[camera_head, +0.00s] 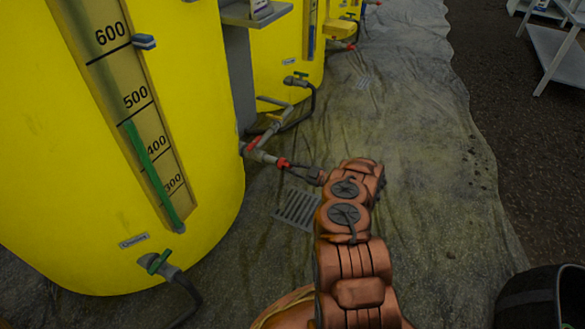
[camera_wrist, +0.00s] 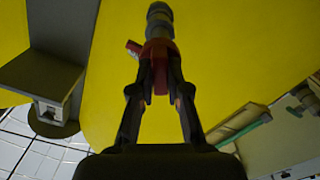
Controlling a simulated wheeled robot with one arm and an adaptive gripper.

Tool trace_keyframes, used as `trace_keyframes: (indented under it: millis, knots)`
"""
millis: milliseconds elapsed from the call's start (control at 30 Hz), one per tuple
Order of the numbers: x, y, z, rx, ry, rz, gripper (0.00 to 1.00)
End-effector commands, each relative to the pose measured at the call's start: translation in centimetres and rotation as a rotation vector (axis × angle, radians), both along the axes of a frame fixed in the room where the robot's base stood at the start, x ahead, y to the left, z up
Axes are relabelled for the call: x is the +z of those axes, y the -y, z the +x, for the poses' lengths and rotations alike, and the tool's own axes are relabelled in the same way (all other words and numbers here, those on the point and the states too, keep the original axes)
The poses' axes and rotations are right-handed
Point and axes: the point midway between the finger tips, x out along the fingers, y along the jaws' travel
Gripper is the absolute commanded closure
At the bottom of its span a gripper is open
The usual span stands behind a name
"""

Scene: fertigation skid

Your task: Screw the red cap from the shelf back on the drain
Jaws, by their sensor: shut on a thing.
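The red cap (camera_head: 283,162) is at the outer end of the grey drain pipe (camera_head: 264,156), low on the big yellow tank. My gripper (camera_head: 302,171) is shut on the cap from the right. In the wrist view the cap (camera_wrist: 158,50) sits between my fingertips (camera_wrist: 159,72), in line with the grey drain (camera_wrist: 159,20) and appearing to touch it. How far the thread is engaged cannot be seen. A small red lever (camera_wrist: 133,46) shows to the left of the cap. The grey shelf (camera_head: 238,17) is on the post between the tanks.
A floor grate (camera_head: 297,208) lies below the drain. A green-handled valve with a black hose (camera_head: 188,296) is at the front of the tank. A black bucket (camera_head: 545,300) stands at lower right. The wet floor to the right of the arm is open.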

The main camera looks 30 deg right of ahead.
Motion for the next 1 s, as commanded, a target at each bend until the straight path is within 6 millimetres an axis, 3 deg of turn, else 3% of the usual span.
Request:
trace_keyframes:
  millis: [1000]
  knots:
    - [0.18,-0.29,0.48,0.001,0.001,-0.001,1.00]
